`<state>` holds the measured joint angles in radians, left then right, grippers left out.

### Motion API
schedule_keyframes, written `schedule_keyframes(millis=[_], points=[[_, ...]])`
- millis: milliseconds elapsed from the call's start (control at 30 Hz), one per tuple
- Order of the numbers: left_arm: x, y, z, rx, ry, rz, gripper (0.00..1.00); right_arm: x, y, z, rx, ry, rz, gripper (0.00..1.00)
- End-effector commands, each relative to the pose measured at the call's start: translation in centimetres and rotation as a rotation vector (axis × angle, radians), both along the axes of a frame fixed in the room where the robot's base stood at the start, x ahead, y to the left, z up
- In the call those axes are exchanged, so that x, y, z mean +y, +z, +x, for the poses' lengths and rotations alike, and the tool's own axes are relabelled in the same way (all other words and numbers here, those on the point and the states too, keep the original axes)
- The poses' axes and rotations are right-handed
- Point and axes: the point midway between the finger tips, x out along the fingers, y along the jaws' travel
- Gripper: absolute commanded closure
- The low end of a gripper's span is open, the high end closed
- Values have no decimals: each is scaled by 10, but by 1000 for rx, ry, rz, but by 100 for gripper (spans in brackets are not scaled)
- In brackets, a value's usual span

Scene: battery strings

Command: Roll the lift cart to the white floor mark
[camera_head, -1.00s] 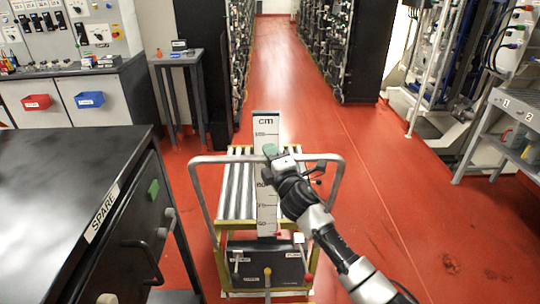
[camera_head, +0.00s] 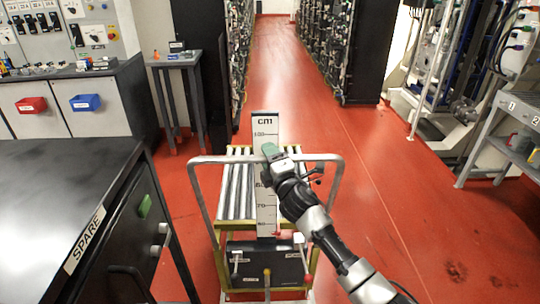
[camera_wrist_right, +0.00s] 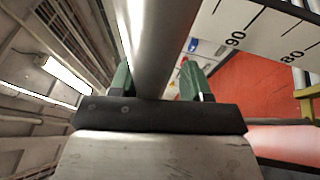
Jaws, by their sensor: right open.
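The lift cart (camera_head: 238,190) stands right in front of me in the head view, with a roller top, a yellow frame, a grey tube handle and an upright cm scale board (camera_head: 265,135). No white floor mark can be made out on the red floor. My left gripper is not in view.
A black cabinet labelled SPARE (camera_head: 85,240) stands close at the left. A small grey table (camera_head: 178,60) and a bench with red (camera_head: 31,105) and blue bins are beyond it. A grey shelf (camera_head: 510,140) stands at the right. The red aisle ahead (camera_head: 290,70) is clear.

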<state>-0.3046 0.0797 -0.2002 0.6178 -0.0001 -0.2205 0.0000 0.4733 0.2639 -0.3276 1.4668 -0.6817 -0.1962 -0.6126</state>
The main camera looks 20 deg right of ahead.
Motion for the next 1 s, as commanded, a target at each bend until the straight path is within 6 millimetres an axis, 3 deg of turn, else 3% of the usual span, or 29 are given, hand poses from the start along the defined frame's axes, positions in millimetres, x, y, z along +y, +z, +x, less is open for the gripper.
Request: schedule_keyframes(millis=[367,800,1000], points=[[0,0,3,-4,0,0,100,-3,3,-6,-7,-3,-1,52],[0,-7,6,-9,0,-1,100,-11,-14,-85,-3,-1,1,52],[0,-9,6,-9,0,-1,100,-13,-17,-104,-3,-2,0,52]])
